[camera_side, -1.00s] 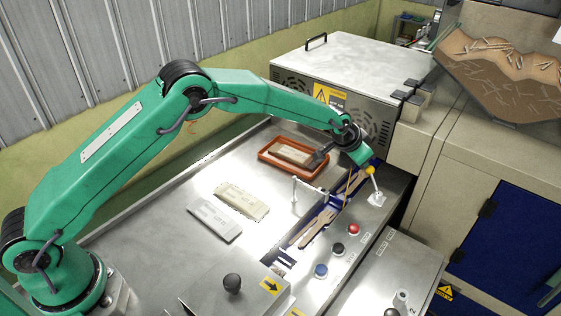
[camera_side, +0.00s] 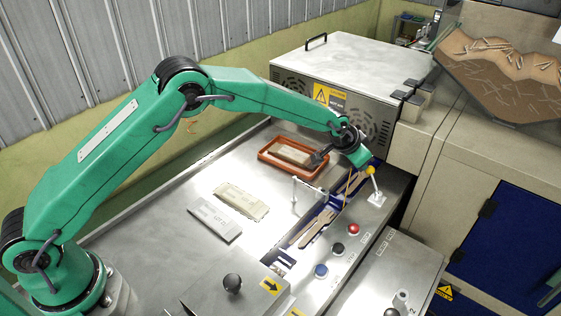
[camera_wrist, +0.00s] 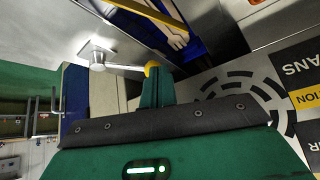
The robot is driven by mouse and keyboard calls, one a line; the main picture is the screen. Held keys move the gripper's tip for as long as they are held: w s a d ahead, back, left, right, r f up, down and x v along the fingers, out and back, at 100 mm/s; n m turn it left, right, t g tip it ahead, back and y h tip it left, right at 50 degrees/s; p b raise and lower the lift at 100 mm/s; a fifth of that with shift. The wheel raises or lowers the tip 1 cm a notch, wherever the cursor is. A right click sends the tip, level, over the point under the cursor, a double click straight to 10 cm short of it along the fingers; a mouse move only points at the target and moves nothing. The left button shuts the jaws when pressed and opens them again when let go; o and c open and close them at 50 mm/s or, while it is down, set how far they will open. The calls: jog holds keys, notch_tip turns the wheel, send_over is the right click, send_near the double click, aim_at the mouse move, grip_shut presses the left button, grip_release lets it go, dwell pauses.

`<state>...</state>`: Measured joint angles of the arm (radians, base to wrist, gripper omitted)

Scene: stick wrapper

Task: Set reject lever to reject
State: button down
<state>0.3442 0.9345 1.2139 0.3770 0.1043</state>
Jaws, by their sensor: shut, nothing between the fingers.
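The lever is a thin pale rod with a yellow ball knob (camera_side: 370,170), standing on a small light base plate (camera_side: 376,198) at the right of the metal table. In the wrist view its rod runs from a round metal base (camera_wrist: 98,57) to the yellow knob (camera_wrist: 150,68). My gripper (camera_side: 362,160) is shut and empty, its tip right at the knob. In the wrist view the green fingers (camera_wrist: 155,88) overlap part of the knob; whether they touch it, I cannot tell. Which marked position the lever is in cannot be read.
A blue-lined channel with wooden sticks (camera_side: 318,228) runs close to the lever. Red (camera_side: 353,229), black and blue (camera_side: 320,270) buttons lie in front. A grey machine housing (camera_side: 350,75) stands behind. An orange tray (camera_side: 268,158) and two pale blocks lie left. A black ball knob (camera_side: 232,283) stands at the front.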

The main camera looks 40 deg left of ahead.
jog(key=shift+s, duration=0.25)
jog(key=shift+r, duration=0.1)
jog(key=s+a+r, duration=0.5)
jog(key=a+r, duration=0.2)
jog(key=r, duration=0.3)
jog(key=shift+s+r, duration=0.15)
jog(key=shift+r, duration=0.2)
jog(key=shift+r+y, duration=0.1)
jog(key=shift+y, duration=0.2)
